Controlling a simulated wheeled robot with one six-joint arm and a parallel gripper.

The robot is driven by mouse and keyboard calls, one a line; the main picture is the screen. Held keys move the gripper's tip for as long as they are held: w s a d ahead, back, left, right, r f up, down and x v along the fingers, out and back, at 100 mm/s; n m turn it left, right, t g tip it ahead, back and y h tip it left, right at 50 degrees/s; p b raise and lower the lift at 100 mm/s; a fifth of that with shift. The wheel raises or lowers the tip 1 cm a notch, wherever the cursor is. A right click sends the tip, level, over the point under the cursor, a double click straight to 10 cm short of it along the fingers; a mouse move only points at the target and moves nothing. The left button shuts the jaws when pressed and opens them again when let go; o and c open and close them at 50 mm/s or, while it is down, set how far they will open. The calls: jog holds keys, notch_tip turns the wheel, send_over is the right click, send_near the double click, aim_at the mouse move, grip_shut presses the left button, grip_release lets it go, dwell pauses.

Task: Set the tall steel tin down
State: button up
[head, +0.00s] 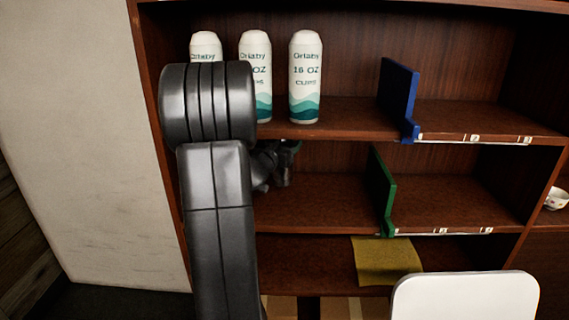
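No tall steel tin can be made out in the head view. My gripper (282,165) shows only as a small dark shape at the left of the middle shelf, just under the top shelf board. My own arm covers most of it. Its fingertips are not clear, and I cannot tell whether it is open, shut or holding something.
Several shelves make up the brown case (470,115). Three white cup sleeves (305,80) stand on the top shelf, partly behind my arm. A blue divider (398,95) and green divider (381,190) stand upright. A yellow cloth (385,262) hangs below; a white panel (465,300) is in front.

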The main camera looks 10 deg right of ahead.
notch_tip(320, 180, down, 3)
jog(key=shift+w+b, duration=0.1)
jog(key=shift+b, duration=0.35)
jog(key=shift+w+f+b, duration=0.15)
jog(key=shift+f+b, duration=0.2)
jog(key=shift+f, duration=1.7)
jog(key=shift+f, duration=0.15)
jog(key=o, duration=1.2)
jog(key=shift+r, duration=0.35)
jog(key=v, duration=1.2)
jog(key=shift+d+f, duration=0.1)
jog(key=shift+d, duration=0.05)
